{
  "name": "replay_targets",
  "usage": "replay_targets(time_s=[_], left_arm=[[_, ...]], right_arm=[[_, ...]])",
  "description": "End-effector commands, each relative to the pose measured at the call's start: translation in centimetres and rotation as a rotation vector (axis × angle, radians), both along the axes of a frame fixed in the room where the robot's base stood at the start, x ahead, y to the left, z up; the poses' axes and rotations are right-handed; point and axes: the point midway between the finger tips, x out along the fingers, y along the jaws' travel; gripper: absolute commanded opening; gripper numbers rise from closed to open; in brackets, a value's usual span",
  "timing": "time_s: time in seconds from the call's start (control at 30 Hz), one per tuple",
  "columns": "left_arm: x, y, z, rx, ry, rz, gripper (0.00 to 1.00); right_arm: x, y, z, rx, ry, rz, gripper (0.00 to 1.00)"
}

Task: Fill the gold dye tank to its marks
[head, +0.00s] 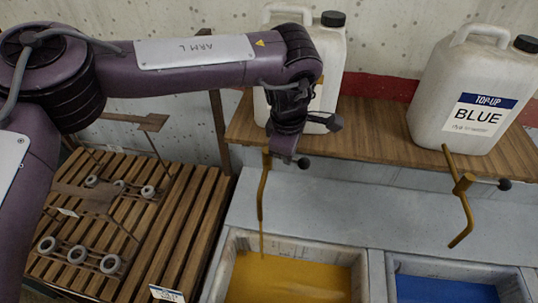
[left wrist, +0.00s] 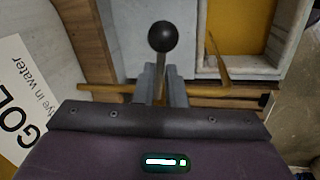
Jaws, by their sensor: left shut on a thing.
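The gold dye tank (head: 235,243) is a pale trough holding yellow dye; its marks cannot be made out. It also shows in the left wrist view (left wrist: 207,50). Above it hangs the gold tap's brass pipe (head: 261,200). A thin gold strand runs from the pipe's lower end to the dye; it looks like flowing dye, but I cannot be sure. My left gripper (left wrist: 163,85) is shut on the tap's lever, whose black ball knob (left wrist: 162,36) sticks out beyond the fingers. The knob also shows in the head view (head: 303,162). My right gripper is not in view.
A white jug (head: 335,65), partly hidden by my left arm, and a BLUE jug (head: 450,80) stand on a wooden shelf (head: 375,127). A slatted wooden rack (head: 190,215) with metal rollers lies at left.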

Motion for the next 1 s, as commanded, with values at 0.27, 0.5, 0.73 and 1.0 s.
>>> replay_targets(time_s=[0.27, 0.5, 0.73, 1.0], left_arm=[[0.6, -1.0, 0.0, -0.007, 0.001, 0.133, 0.0], [0.9, -1.0, 0.1, -0.007, -0.001, 0.185, 0.0], [1.0, -1.0, 0.1, -0.007, -0.002, 0.196, 0.0], [1.0, -1.0, 0.1, -0.006, -0.002, 0.196, 0.19]], right_arm=[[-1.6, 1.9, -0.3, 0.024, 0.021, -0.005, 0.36], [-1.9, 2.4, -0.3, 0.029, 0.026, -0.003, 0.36], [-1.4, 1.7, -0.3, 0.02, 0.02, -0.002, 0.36], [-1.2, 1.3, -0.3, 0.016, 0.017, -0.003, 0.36]])
